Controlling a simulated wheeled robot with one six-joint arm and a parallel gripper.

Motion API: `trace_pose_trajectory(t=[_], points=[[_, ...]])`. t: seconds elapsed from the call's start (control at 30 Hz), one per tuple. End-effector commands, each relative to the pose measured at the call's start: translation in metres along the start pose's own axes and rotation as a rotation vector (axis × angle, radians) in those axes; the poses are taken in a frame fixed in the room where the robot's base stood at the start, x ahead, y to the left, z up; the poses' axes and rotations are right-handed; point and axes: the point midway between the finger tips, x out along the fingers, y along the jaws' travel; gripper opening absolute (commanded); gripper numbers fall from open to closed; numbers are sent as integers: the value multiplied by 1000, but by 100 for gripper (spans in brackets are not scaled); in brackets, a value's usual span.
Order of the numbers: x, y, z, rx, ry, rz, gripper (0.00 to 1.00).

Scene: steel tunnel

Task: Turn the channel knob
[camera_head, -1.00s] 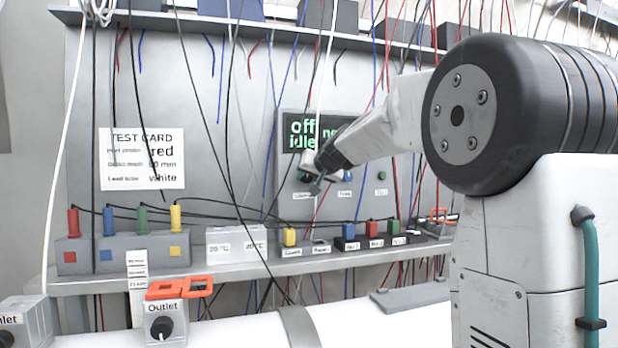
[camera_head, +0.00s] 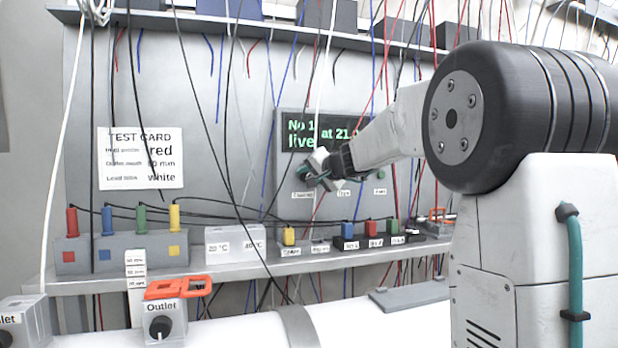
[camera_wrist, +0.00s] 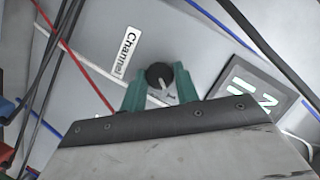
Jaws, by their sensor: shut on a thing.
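The channel knob (camera_wrist: 160,76) is a round black knob with a pale pointer line. In the wrist view it sits between the two green fingers of my gripper (camera_wrist: 160,88), which are shut on it. The label "Channel" (camera_wrist: 126,52) is beside it on the grey panel. In the head view my gripper (camera_head: 314,172) is at the left part of the panel (camera_head: 290,195) and hides the knob. The panel's screen (camera_head: 303,130) shows green text starting "No 1" and "live", partly covered by my arm. The screen also shows in the wrist view (camera_wrist: 240,98).
Black, red and blue cables hang in front of the panel. Below, a shelf (camera_head: 225,272) carries coloured plugs on blocks, including a yellow plug (camera_head: 289,236). A test card (camera_head: 141,158) is on the wall at left. An outlet box (camera_head: 165,320) stands in front.

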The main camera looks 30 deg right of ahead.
Motion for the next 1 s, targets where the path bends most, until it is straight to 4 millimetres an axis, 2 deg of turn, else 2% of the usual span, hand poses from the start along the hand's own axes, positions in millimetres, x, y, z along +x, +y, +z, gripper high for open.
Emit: trace_pose_trajectory(t=[0.37, 0.4, 0.43, 0.47, 0.77, 0.87, 1.0], points=[[0, 2, 1, 4, -3, 1, 8], [0, 2, 1, 4, -3, 1, 41], [0, 2, 1, 3, -3, 1, 50], [0, 1, 1, 3, -3, 1, 52], [-2, 0, 0, 3, -1, 0, 52], [-13, 0, -1, 2, 2, 0, 52], [-37, 0, 0, 3, 2, 0, 52]])
